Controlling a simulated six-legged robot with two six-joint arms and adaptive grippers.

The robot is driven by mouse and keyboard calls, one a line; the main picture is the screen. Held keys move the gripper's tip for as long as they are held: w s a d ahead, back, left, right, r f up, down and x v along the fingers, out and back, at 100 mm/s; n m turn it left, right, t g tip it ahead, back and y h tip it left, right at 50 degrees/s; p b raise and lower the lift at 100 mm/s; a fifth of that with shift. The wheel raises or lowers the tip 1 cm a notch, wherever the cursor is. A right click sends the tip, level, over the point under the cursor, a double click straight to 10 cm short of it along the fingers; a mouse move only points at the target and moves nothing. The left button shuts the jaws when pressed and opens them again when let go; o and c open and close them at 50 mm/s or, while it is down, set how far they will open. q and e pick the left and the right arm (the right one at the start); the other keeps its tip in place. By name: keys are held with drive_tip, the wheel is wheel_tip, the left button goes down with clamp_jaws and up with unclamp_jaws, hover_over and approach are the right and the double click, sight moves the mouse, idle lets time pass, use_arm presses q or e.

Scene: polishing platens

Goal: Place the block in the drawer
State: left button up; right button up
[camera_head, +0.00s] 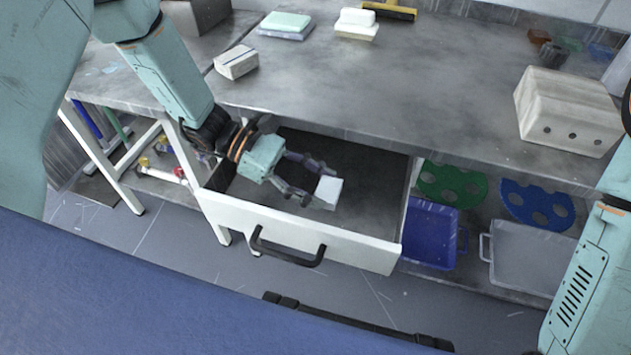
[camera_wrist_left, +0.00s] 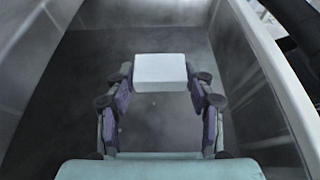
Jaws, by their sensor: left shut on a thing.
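The white block (camera_head: 328,190) is held between the fingertips of my left gripper (camera_head: 312,182), over the inside of the open drawer (camera_head: 290,227). In the left wrist view the block (camera_wrist_left: 160,72) sits between both fingers of the gripper (camera_wrist_left: 160,85), with the dark drawer floor (camera_wrist_left: 160,28) beyond it. The block is within the drawer's walls; I cannot tell whether it touches the floor. My right arm shows only in part at the right edge of the head view, and its gripper is not visible.
The drawer hangs under a grey worktop (camera_head: 420,85). A light block (camera_head: 236,62), stacked pads (camera_head: 286,24) and a large box (camera_head: 566,110) stand on the worktop. A blue bin (camera_head: 430,232) and a grey tray (camera_head: 530,258) are on the lower shelf.

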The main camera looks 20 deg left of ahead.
use_arm(q)
drive_tip(key=o, duration=1.2)
drive_tip(key=shift+o, duration=0.2)
drive_tip(key=shift+r+p, duration=0.5)
drive_tip(key=shift+r, duration=0.05)
drive_tip(key=p+v, duration=0.3)
drive_tip(key=v, duration=0.9)
drive_tip(key=shift+r, duration=0.1)
